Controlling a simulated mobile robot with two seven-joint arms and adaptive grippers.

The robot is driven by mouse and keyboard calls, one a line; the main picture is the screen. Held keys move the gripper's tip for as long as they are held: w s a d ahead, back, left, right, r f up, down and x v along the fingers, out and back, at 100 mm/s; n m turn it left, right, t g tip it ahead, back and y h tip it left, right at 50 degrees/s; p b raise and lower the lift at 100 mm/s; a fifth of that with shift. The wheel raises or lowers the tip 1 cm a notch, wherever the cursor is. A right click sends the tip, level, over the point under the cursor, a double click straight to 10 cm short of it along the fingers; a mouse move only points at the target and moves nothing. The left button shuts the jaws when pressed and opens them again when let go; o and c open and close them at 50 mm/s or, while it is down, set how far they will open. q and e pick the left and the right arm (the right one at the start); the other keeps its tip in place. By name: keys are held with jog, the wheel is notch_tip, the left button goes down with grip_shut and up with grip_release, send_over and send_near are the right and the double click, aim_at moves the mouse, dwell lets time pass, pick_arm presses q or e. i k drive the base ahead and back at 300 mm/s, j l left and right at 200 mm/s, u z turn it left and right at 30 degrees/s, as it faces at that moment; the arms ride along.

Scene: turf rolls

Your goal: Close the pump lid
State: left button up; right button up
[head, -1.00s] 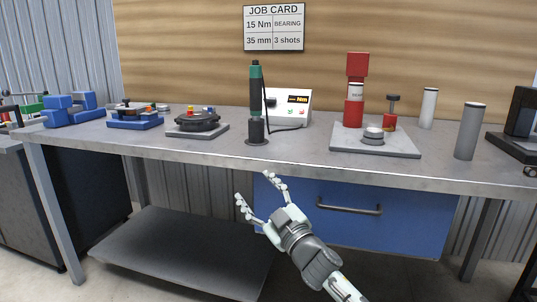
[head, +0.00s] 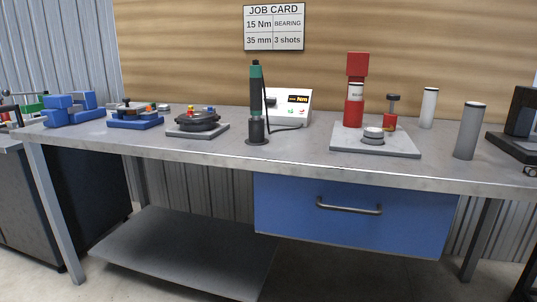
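No part in view is labelled as a pump, and I cannot tell for sure which one has the lid. A round dark housing (head: 197,121) with small red, yellow and blue pieces on top sits on a grey plate (head: 181,131) at left centre of the bench. A blue fixture (head: 135,121) with a dark knob on top stands left of it. Whether a lid there is open or shut is too small to tell. Neither of my grippers is in view.
The steel bench (head: 300,158) has a blue drawer (head: 355,215) below. A green and black driver (head: 256,105) stands upright beside a white display box (head: 290,105). Right are a red column (head: 355,90) on a grey base and grey cylinders (head: 469,131). A blue vise (head: 70,110) stands far left.

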aim_at(357, 62)
jog(key=i+l+u, duration=0.25)
jog(key=l, duration=0.25)
jog(key=l+u, duration=0.2)
jog(key=l, duration=0.3)
jog(key=l+u, duration=0.25)
jog(key=l, duration=0.25)
jog(key=i, duration=0.05)
